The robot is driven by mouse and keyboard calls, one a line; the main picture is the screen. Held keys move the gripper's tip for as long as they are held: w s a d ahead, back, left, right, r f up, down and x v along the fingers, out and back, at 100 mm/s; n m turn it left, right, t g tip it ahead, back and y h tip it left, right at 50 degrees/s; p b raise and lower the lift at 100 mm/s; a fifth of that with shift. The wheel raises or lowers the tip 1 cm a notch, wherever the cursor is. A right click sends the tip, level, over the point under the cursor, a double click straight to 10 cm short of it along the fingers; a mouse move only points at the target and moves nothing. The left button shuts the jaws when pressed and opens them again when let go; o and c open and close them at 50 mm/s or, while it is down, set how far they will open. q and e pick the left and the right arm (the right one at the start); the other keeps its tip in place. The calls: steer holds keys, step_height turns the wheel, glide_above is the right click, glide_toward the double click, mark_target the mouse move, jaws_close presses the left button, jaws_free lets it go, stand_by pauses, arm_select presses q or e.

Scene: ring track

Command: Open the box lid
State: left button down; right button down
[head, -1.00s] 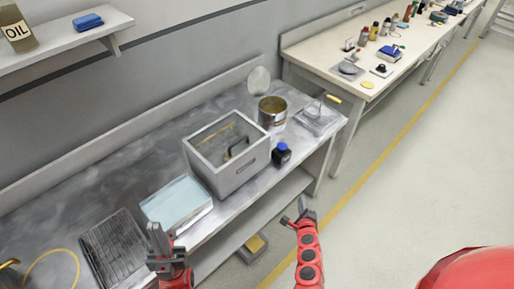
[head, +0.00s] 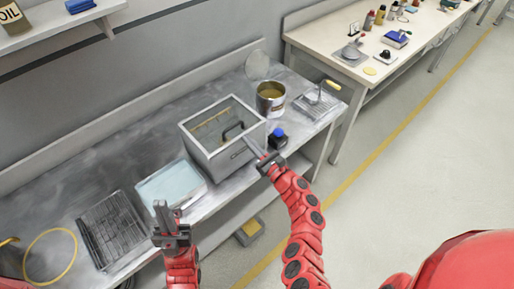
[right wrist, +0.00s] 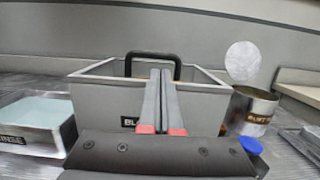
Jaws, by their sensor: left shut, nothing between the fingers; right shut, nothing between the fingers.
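A grey box (head: 229,158) stands on the metal bench with a light rim around its top. A black handle (head: 233,130) shows at the top, towards its near side; I cannot tell whether a clear lid covers the opening. In the right wrist view the handle (right wrist: 152,57) arches above the rim of the box (right wrist: 95,100). My right gripper (head: 249,140) is shut and empty at the box's front right, its fingertips (right wrist: 161,74) overlapping the handle in view; contact cannot be told.
A pale blue tray labelled RINSE (head: 171,183) stands left of the box, with a black rack (head: 113,230) further left. A blue-capped bottle (head: 278,138) and a metal can (head: 270,98) stand close to its right. A round disc (right wrist: 242,62) stands behind the can.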

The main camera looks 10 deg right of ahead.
steer(key=shift+x, duration=1.65)
